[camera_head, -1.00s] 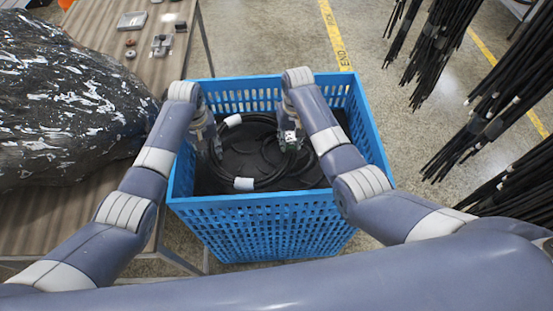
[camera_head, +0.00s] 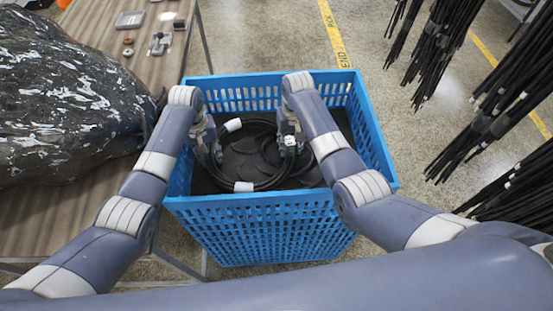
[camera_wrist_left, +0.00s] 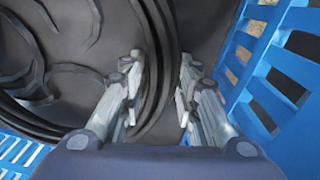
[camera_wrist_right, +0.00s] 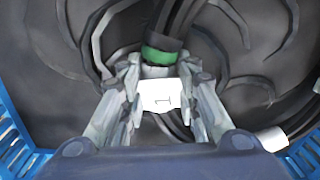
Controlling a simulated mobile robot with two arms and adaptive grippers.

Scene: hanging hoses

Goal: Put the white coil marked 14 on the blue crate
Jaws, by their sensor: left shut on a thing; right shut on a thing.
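A black hose coil (camera_head: 262,186) with white wrapped labels lies inside the blue crate (camera_head: 265,218). My left gripper (camera_head: 213,155) is shut on the coil's left side; the left wrist view shows the hose strands (camera_wrist_left: 157,65) between its fingers. My right gripper (camera_head: 289,143) is shut on a hose part with a green band (camera_wrist_right: 163,55) and a white label (camera_wrist_right: 162,95). That label shows a "1"; the rest of its marking cannot be made out. Another white label (camera_wrist_right: 271,139) shows at the right in the right wrist view.
A table (camera_head: 105,225) with a large black, white-flecked bundle (camera_head: 65,95) stands left of the crate. Small parts (camera_head: 160,42) lie at its far end. Black hoses (camera_head: 495,125) hang at the right. Bare floor (camera_head: 390,105) lies between them and the crate.

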